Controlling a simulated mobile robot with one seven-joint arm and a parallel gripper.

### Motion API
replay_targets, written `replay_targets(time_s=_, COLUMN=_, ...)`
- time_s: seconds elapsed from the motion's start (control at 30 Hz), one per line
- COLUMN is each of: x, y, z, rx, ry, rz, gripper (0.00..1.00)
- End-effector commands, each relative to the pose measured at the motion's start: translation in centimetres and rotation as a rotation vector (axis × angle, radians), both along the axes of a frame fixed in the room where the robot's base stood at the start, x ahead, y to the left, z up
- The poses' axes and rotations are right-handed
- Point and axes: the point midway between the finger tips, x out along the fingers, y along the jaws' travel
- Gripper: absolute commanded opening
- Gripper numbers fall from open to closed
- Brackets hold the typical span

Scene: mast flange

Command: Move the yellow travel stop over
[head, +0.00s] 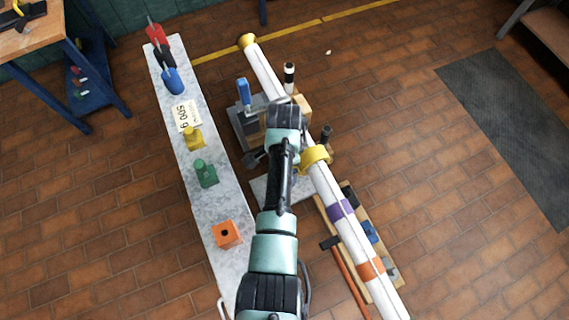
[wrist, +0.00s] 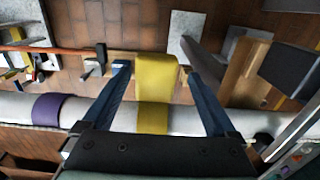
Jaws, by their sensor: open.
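The yellow travel stop (head: 316,157) is a broad yellow collar around the long white mast (head: 334,187), above a purple band in the head view. In the wrist view the stop (wrist: 155,92) rises as a yellow block between the two blue fingers of my gripper (wrist: 156,64). The fingers are spread wide, with a visible gap on each side of the stop, and hold nothing. How far the fingertips reach down beside the stop is hard to tell. In the head view my arm hides most of the gripper.
The purple band (head: 341,209) and an orange band (head: 371,269) sit lower on the mast. A wooden board with blocks (head: 369,231) lies beside it. Upright handles (head: 289,77) stand near the upper mast. A grey stone bench (head: 207,208) with coloured pieces runs to the left.

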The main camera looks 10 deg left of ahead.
Motion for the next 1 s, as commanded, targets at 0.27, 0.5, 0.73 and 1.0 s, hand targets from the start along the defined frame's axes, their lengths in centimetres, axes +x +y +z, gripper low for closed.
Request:
replay_targets(time_s=0.27, x=0.0, y=0.0, z=2.5, rx=0.000, ry=-0.001, rz=0.000, gripper=0.93)
replay_targets(time_s=0.5, x=0.0, y=0.0, z=7.9, rx=0.000, ry=-0.004, rz=0.000, gripper=0.93)
replay_targets(time_s=0.73, x=0.1, y=0.0, z=11.8, rx=0.001, ry=-0.003, rz=0.000, gripper=0.93)
replay_targets(time_s=1.0, x=0.0, y=0.0, z=13.0, rx=0.000, ry=0.000, rz=0.000, gripper=0.93)
